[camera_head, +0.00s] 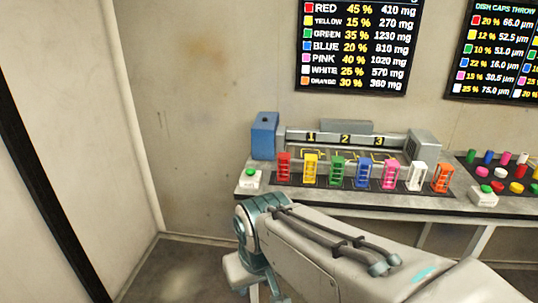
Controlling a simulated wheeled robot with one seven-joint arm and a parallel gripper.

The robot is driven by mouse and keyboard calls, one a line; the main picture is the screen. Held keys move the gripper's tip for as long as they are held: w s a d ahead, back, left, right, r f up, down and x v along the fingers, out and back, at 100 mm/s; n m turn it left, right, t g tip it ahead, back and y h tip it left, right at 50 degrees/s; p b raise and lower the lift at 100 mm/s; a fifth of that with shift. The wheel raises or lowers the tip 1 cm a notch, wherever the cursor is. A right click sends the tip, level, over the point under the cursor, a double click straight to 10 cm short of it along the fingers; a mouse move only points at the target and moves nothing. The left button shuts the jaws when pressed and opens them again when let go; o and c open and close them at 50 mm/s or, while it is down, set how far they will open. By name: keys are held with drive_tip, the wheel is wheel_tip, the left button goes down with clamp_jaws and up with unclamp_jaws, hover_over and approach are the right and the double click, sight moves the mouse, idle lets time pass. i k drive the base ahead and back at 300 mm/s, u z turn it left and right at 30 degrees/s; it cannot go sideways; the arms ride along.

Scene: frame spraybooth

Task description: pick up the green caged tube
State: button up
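The green caged tube (337,169) stands upright on a dark strip along the front of the bench. It is third from the left in a row of caged tubes, between the yellow tube (310,167) on its left and the blue tube (363,172) on its right. Nothing covers it. My arm reaches in from the lower right, below and in front of the bench, and bends downward at its left end. I do not see my gripper's fingers in this view.
Red (284,166), pink (390,175), white (416,176) and orange (441,178) tubes share the row. Behind is a machine with slots 1, 2, 3 and a blue box (264,136). Green buttons (251,173) (486,188) sit at the front edge. Colored caps lie right.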

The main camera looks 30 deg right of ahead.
sight(337, 164)
drive_tip(key=z, duration=0.25)
drive_tip(key=i, duration=1.05)
drive_tip(key=z, duration=1.5)
drive_tip(key=i, duration=0.55)
drive_tip(key=z, duration=0.5)
